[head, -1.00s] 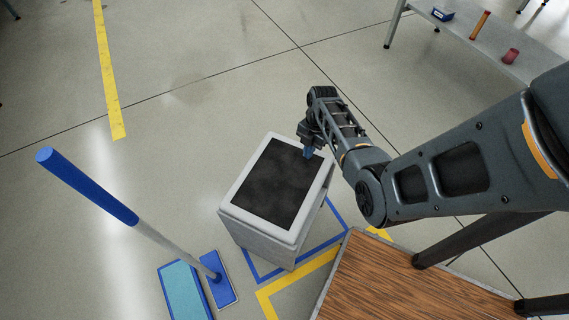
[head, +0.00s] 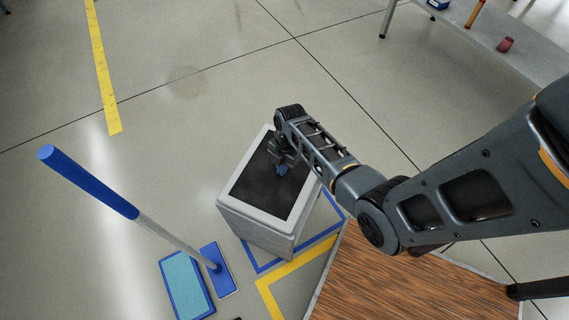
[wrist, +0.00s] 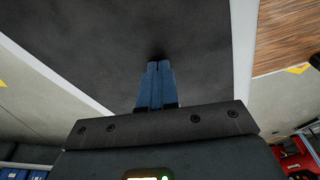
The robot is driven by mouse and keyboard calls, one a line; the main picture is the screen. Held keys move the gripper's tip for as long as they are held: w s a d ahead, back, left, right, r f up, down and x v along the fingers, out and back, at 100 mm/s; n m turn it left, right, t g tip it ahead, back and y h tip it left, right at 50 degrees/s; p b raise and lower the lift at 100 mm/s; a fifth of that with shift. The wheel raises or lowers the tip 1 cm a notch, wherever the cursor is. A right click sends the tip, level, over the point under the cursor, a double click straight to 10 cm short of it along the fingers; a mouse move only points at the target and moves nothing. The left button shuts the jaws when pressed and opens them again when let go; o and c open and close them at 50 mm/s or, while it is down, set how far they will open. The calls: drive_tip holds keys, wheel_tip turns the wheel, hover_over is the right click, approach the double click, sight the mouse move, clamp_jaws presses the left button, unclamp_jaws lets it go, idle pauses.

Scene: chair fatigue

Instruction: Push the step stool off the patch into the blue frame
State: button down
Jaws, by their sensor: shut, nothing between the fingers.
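The step stool is a pale grey box (head: 240,220) with a black top pad (head: 257,195). The blue frame (head: 300,252) is marked on the floor; its near and right sides show around the stool's base, and the rest is hidden behind the stool. The base appears at least partly inside the frame. A faint darker patch (head: 187,81) lies on bare floor beyond the stool, apart from it. My gripper (head: 282,170) is shut and empty over the pad. In the wrist view its blue fingertips (wrist: 158,66) point at the black surface (wrist: 205,45); I cannot tell whether they touch.
A wood-topped table (head: 400,280) stands close at the right, beside a yellow floor marking (head: 290,268). A blue-handled mop (head: 90,180) and a teal pad (head: 187,287) are at the left front. A grey bench (head: 480,30) stands at the back right. Floor at the back left is clear.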

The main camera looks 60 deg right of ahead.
drive_tip(key=shift+s+a+f, duration=0.1)
drive_tip(key=shift+f, duration=0.35)
drive_tip(key=d, duration=0.1)
drive_tip(key=s+d, duration=0.1)
drive_tip(key=d, duration=0.1)
drive_tip(key=shift+d+f+b, duration=0.1)
drive_tip(key=shift+b, duration=0.25)
drive_tip(key=shift+s+f, duration=0.1)
drive_tip(key=shift+s, duration=0.05)
drive_tip(key=shift+d+r+p, duration=0.1)
drive_tip(key=shift+r+p, duration=0.6)
drive_tip(key=shift+p, duration=0.05)
drive_tip(key=shift+w+r+p, duration=0.35)
drive_tip(key=shift+w+r, duration=0.05)
drive_tip(key=shift+r, duration=0.05)
drive_tip(key=d, duration=0.2)
drive_tip(key=shift+d+r, duration=0.2)
drive_tip(key=shift+d, duration=0.1)
drive_tip(key=d, duration=0.3)
drive_tip(key=s+d+b, duration=0.1)
drive_tip(key=d, duration=0.2)
drive_tip(key=s+d+b, duration=0.1)
drive_tip(key=d, duration=0.2)
drive_tip(key=shift+d+r, duration=0.1)
drive_tip(key=shift+r, duration=0.1)
